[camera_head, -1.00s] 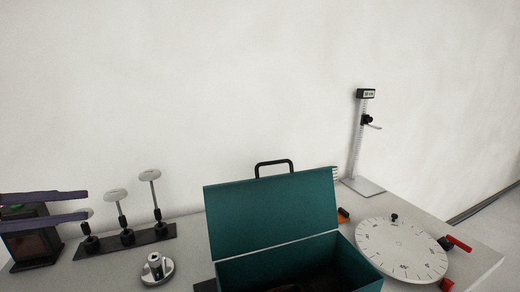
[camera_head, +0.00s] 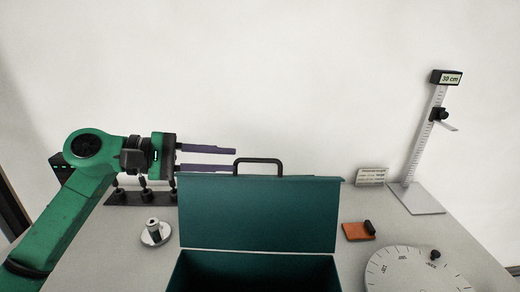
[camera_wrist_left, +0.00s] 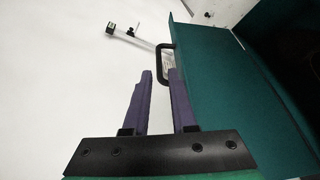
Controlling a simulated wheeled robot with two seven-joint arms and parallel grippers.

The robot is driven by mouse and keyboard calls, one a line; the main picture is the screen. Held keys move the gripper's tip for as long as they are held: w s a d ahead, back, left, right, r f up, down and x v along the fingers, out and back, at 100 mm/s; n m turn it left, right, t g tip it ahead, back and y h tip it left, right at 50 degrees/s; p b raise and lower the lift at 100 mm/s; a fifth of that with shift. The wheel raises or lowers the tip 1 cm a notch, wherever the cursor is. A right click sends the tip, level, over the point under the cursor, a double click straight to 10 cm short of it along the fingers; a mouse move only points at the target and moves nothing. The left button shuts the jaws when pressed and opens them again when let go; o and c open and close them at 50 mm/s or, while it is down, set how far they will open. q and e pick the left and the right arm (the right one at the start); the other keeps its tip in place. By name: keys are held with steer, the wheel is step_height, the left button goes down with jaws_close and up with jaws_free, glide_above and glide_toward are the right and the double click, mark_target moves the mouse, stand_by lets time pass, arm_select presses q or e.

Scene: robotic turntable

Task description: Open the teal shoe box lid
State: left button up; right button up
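The teal shoe box (camera_head: 260,258) stands at the front middle of the table, its lower part cut off by the frame edge. Its teal lid (camera_head: 258,215) is raised and stands upright at the back, with a black handle (camera_head: 258,162) on its top edge. My left gripper (camera_head: 236,160) is behind the lid at the handle's left, with its two purple fingers apart and nothing visible between them. In the left wrist view, the fingers (camera_wrist_left: 160,85) are spread beside the handle (camera_wrist_left: 165,62) and the lid (camera_wrist_left: 235,95). My right gripper is not in view.
A height gauge (camera_head: 420,150) stands at the back right. A round white dial (camera_head: 415,272) lies at the front right, near an orange-and-black item (camera_head: 358,231). A small metal piece on a round base (camera_head: 154,232) sits left of the box, before a black stand (camera_head: 125,199).

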mark_target(257, 160)
arm_select(q)
steer(key=x, duration=0.2)
steer(key=p+x, duration=0.1)
steer(key=x, duration=0.1)
steer(key=p+x, duration=0.1)
steer(key=x, duration=0.2)
steer(key=shift+d+r, duration=0.1)
steer(key=shift+r, duration=0.2)
steer(key=shift+d+f+p, duration=0.2)
steer(key=shift+d+p, duration=0.1)
steer(key=shift+p, duration=0.05)
steer(key=shift+f, duration=0.15)
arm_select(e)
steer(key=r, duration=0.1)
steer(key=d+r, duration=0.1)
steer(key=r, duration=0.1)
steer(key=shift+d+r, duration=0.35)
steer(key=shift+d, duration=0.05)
arm_select(q)
jaws_close()
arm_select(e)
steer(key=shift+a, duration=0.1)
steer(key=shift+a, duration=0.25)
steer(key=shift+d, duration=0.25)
